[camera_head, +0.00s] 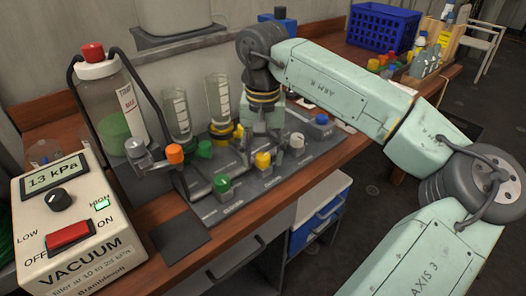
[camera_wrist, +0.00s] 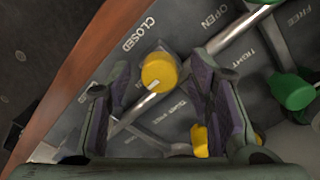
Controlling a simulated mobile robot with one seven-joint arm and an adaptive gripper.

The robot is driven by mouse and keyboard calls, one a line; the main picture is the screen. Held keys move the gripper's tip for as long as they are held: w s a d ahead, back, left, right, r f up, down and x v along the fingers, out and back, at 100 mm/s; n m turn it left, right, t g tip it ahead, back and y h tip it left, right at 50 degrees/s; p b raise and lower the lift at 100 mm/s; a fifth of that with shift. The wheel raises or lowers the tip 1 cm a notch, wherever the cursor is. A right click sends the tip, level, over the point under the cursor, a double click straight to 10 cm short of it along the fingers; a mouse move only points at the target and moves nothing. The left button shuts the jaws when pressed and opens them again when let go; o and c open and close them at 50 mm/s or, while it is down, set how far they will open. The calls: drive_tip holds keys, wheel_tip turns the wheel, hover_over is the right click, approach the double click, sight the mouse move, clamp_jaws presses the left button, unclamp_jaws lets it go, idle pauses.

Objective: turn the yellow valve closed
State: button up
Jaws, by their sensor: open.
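A yellow valve knob (camera_wrist: 159,72) sits on a grey panel between my gripper's two fingers in the wrist view. A short white mark on the knob points toward the lower left of the picture. The printed word CLOSED is up and left of it, and OPEN is up and right. The yellow knob (camera_head: 262,160) also shows in the head view, just below my gripper (camera_head: 256,136). My gripper (camera_wrist: 162,88) is open, with dark padded fingers apart on either side of the knob; I cannot tell whether either touches it.
Green (camera_wrist: 292,91) and other yellow (camera_wrist: 200,140) knobs stand near the fingers, along metal pipes. Behind are glass cylinders (camera_head: 218,98). A vacuum box (camera_head: 68,225) reading 13 kPa and a red-capped bottle (camera_head: 112,110) stand left. A blue crate (camera_head: 382,28) is at the back right.

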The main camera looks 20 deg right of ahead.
clamp_jaws()
idle(0.4)
drive_tip(key=shift+m, duration=0.3)
drive_tip(key=m+b, duration=0.2)
drive_tip(key=m, duration=0.1)
drive_tip(key=shift+f+m, duration=0.1)
drive_tip(key=shift+m, duration=0.3)
drive_tip(key=m+b, duration=0.1)
drive_tip(key=m, duration=0.3)
drive_tip(key=shift+b, duration=0.4)
drive_tip(key=m+b, duration=0.1)
drive_tip(key=m, duration=0.4)
drive_tip(key=shift+m+b, duration=0.45)
drive_tip(key=shift+m, duration=1.85)
